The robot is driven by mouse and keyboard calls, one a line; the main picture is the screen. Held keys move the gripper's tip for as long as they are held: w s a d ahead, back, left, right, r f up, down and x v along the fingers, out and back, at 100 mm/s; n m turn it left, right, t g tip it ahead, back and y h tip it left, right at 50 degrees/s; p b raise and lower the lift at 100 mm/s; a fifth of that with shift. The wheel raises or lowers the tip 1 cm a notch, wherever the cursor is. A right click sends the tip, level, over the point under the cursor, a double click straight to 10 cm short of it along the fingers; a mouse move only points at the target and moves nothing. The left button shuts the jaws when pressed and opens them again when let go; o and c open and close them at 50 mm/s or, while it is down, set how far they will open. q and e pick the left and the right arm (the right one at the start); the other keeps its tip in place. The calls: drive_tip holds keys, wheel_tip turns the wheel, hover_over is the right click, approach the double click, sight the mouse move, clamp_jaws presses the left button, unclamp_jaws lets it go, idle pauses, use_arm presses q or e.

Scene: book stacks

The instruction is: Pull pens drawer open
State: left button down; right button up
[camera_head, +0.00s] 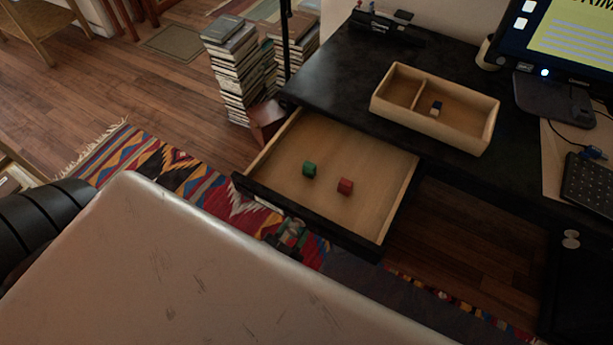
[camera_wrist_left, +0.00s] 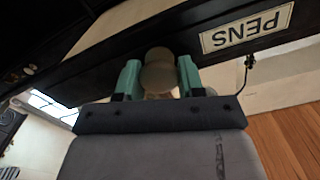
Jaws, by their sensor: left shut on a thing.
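The pens drawer (camera_head: 385,215) stands pulled out from under the black desk, with a pale wooden inside and a black front. The left wrist view shows the black drawer front with an upside-down PENS label (camera_wrist_left: 247,28) and a round knob (camera_wrist_left: 158,72). My left gripper (camera_head: 289,236) is at the drawer's front, partly hidden. In the wrist view its green fingers (camera_wrist_left: 158,80) are shut on the knob, one on each side. My right gripper is not in view.
The black desk (camera_head: 335,75) holds a divided wooden tray (camera_head: 385,105) with a small block, a monitor (camera_head: 570,40) and a keyboard (camera_head: 588,183). Book stacks (camera_head: 240,80) stand on the floor left of the drawer. A patterned rug (camera_head: 165,170) lies before the drawer.

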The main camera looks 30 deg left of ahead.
use_arm(q)
drive_tip(key=shift+s+a+p, duration=0.1)
drive_tip(key=shift+s+p, duration=0.25)
drive_tip(key=shift+s, duration=1.75)
drive_tip(key=c, duration=0.7)
unclamp_jaws()
drive_tip(key=s+b, duration=0.1)
drive_tip(key=s, duration=0.9)
drive_tip(key=shift+s+a, duration=0.15)
drive_tip(key=shift+s, duration=0.25)
